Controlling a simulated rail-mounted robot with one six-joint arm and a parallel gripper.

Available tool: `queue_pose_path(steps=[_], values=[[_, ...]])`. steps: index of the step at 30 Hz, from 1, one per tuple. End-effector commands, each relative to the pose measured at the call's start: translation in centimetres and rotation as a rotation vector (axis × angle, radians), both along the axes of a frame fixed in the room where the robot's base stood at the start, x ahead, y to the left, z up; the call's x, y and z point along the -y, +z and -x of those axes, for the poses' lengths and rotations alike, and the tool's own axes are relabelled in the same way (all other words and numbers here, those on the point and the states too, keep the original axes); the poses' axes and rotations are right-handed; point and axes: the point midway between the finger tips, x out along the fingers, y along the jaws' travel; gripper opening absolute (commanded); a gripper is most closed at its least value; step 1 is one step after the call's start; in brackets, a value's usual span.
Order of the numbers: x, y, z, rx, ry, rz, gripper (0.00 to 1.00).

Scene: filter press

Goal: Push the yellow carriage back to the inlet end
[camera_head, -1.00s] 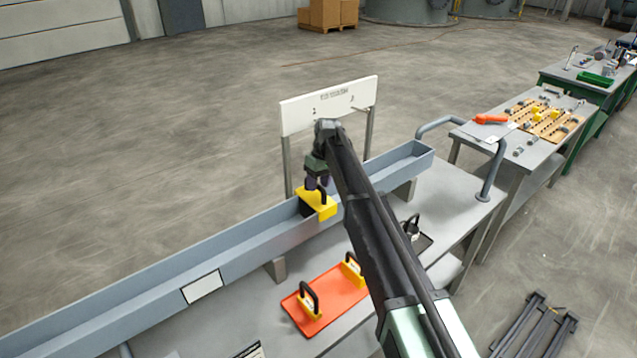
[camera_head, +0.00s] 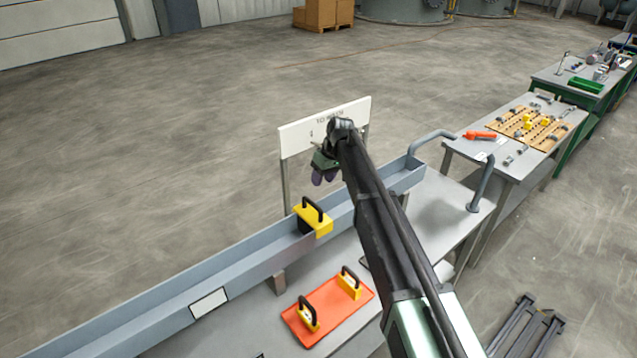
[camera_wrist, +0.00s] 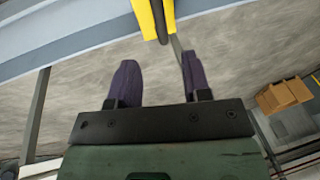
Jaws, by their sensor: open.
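The yellow carriage (camera_head: 314,220) with its black handle sits in the long blue-grey trough (camera_head: 245,262), towards the trough's right end. Part of the carriage and its black handle also show at the top of the wrist view (camera_wrist: 146,18). My gripper (camera_head: 324,178) is above and slightly right of the carriage, apart from its handle. In the wrist view the two purple fingers (camera_wrist: 157,72) stand apart with nothing between them.
A white sign board (camera_head: 325,124) stands behind the trough. An orange tray (camera_head: 328,310) with two yellow black-handled blocks lies on the bench in front. A grey bent rail (camera_head: 480,183) rises at the bench's right end.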

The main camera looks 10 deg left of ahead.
Motion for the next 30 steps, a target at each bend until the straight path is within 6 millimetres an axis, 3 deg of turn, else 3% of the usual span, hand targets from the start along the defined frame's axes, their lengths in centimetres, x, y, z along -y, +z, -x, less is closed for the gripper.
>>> queue_pose_path(steps=[1,2,6,10,22,30], values=[[1.3,-1.0,2.0,0.065,-0.026,-0.067,0.44],[1.5,-0.9,2.2,0.102,-0.036,-0.103,0.44],[1.5,-0.3,1.6,0.149,-0.052,-0.148,0.44],[1.2,-1.4,1.4,0.148,-0.052,-0.146,0.44],[-2.2,-9.6,0.2,0.145,-0.050,-0.145,0.44],[-2.8,-10.1,0.1,0.145,-0.051,-0.145,0.44]])
